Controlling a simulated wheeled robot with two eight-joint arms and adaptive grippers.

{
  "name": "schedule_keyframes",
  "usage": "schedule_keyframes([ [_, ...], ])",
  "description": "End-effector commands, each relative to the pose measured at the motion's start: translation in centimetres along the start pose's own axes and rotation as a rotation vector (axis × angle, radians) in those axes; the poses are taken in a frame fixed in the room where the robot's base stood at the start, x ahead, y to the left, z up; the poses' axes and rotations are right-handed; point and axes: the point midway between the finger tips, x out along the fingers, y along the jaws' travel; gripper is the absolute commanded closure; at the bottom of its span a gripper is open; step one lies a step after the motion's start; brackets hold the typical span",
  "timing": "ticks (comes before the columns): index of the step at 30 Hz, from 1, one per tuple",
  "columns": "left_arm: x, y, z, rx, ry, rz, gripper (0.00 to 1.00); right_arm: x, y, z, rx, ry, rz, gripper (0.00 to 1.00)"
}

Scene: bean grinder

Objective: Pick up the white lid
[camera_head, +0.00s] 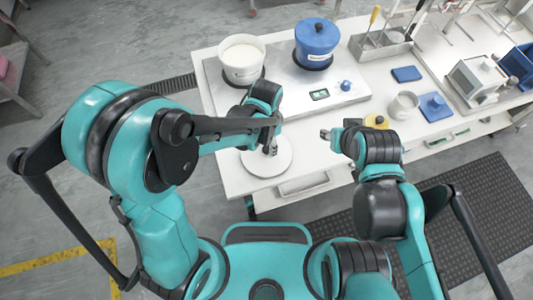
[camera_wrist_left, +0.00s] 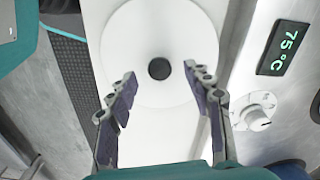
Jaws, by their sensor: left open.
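The white lid (camera_head: 267,160) is a round disc lying flat on the white table near its front left edge. In the left wrist view the lid (camera_wrist_left: 140,45) has a dark round knob (camera_wrist_left: 159,68) at its centre. My left gripper (camera_head: 271,136) is over the lid. In the left wrist view its open fingers (camera_wrist_left: 158,92) are spread on either side of the knob's line, with nothing between them. The exact height above the lid cannot be told. My right gripper (camera_head: 337,134) is over the table to the right of the lid, and its fingertips are small and hard to read.
A heating plate (camera_head: 330,105) with a display stands behind the lid. It bears a white pot (camera_head: 241,60) and a blue lidded pot (camera_head: 316,42). A white cup (camera_head: 403,105), blue mats and a grey machine (camera_head: 476,80) stand to the right.

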Motion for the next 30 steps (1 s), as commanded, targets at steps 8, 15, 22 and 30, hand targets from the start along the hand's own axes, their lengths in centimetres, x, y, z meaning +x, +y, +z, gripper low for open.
schedule_keyframes([
  [8,3.2,0.1,-0.2,0.000,0.001,0.000,0.49,1.2,0.0,0.9,0.000,0.000,0.000,0.63],
  [15,3.0,0.1,-0.2,-0.001,0.001,0.000,0.76,1.1,0.0,0.8,0.000,0.000,0.000,0.63],
  [22,3.0,0.1,-0.2,-0.001,0.001,0.000,1.00,1.1,0.0,0.8,0.000,0.000,0.000,0.63],
  [30,2.6,0.1,-0.2,-0.001,0.001,-0.001,1.00,1.0,0.0,0.7,0.000,0.000,0.000,0.63],
])
